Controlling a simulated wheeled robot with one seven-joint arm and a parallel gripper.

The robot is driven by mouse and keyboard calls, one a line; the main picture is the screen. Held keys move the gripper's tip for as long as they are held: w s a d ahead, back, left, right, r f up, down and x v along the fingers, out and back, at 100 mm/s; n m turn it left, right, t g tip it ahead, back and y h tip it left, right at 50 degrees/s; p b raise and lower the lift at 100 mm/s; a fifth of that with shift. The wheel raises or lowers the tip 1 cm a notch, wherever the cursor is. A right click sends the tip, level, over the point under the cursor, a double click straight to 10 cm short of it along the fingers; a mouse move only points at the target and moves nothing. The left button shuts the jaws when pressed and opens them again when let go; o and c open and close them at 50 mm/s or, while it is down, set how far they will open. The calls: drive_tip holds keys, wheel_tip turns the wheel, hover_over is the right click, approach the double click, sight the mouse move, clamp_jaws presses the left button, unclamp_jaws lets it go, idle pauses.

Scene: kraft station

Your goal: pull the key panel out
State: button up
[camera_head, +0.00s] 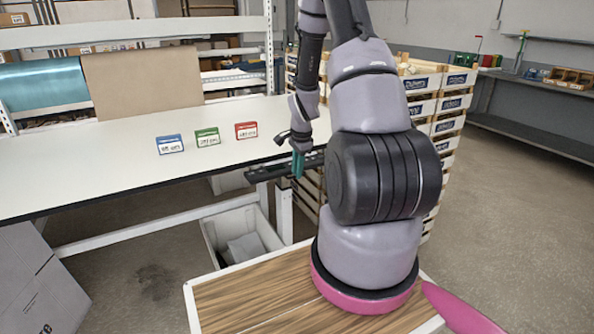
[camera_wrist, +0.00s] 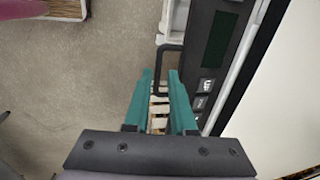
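The key panel (camera_head: 262,173) is a long black unit under the right end of the table. In the wrist view it (camera_wrist: 219,50) runs down the right side, with a dark screen and several keys. Its thin black U-shaped handle (camera_wrist: 158,53) sticks out to the left. My gripper (camera_wrist: 159,76) has two teal fingers, spread apart, with the handle's bar between their tips. A gap shows on both sides of the bar. In the head view the gripper (camera_head: 297,164) points down at the panel's front, and the arm hides part of that area.
Blue (camera_head: 170,144), green (camera_head: 207,137) and red (camera_head: 246,130) cards stand on the white table (camera_head: 90,170). A pale bin (camera_head: 240,237) sits below it. Stacked wooden crates (camera_head: 440,115) stand behind my arm. Open floor (camera_head: 510,230) lies to the right.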

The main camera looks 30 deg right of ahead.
wheel_tip(320, 180, up, 10)
drive_tip(key=s, duration=0.2)
drive_tip(key=shift+r, duration=0.15)
idle(0.4)
drive_tip(key=s+a+r+n+t, duration=0.1)
drive_tip(key=s+a+r+n, duration=0.25)
drive_tip(key=r, duration=0.55)
drive_tip(key=s+a+r+n+t, duration=0.2)
drive_tip(key=a+r, duration=0.3)
drive_tip(key=r, duration=0.4)
drive_tip(key=s+a+r+n+t+y, duration=0.1)
drive_tip(key=s+a+r+n, duration=0.2)
drive_tip(key=s, duration=0.4)
drive_tip(key=s+a+r+n+t, duration=0.1)
drive_tip(key=s+a+r+n, duration=0.2)
drive_tip(key=s+r, duration=0.4)
drive_tip(key=shift+s+a+r+n+y, duration=0.3)
drive_tip(key=shift+s+a+n+y, duration=0.1)
drive_tip(key=shift+s+n, duration=0.4)
drive_tip(key=shift+w, duration=0.1)
clamp_jaws()
